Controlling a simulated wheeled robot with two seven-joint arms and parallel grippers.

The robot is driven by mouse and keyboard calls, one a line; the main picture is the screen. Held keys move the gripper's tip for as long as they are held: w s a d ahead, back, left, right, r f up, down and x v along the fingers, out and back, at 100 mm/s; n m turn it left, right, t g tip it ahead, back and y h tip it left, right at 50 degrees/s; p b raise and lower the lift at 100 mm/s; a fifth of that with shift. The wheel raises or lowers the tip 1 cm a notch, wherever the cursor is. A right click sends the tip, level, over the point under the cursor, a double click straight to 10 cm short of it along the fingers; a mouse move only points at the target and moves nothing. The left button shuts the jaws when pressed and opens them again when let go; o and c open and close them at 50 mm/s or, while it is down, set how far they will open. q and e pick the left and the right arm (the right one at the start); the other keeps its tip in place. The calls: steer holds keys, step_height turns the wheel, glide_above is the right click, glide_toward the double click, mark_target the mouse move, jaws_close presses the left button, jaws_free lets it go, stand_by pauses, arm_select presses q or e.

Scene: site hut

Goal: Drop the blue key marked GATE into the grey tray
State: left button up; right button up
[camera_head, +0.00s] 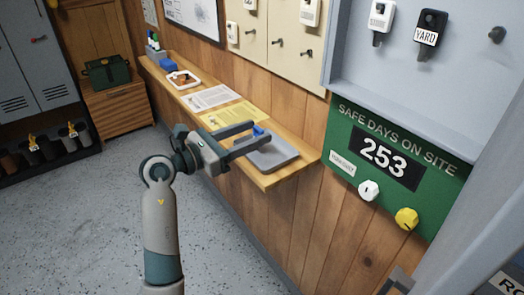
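My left gripper (261,134) is over the wooden shelf, at the near left side of the grey tray (280,158). Its two fingers are apart, so it looks open. A small blue thing (259,130), possibly the blue key, shows between and just beyond the fingertips, by the tray's far edge. The fingers partly cover it, no GATE marking can be read, and I cannot tell whether it touches the tray. The grey tray lies flat near the shelf's right end, its left part hidden behind the gripper. My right gripper is not in view.
The shelf (287,180) also holds a yellow sheet (232,115), a white sheet (210,97) and a white-rimmed tray (183,79). A green sign (345,135) and an open grey cabinet with YARD key (428,27) are at right. The floor (90,220) is clear.

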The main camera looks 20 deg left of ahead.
arm_select(q)
steer(key=shift+v, duration=0.8)
steer(key=b+v, duration=0.2)
steer(key=v, duration=1.4)
steer(key=shift+b, duration=0.3)
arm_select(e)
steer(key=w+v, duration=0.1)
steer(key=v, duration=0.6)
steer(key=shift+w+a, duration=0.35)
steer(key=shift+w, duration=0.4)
arm_select(q)
steer(key=shift+w+d, duration=0.1)
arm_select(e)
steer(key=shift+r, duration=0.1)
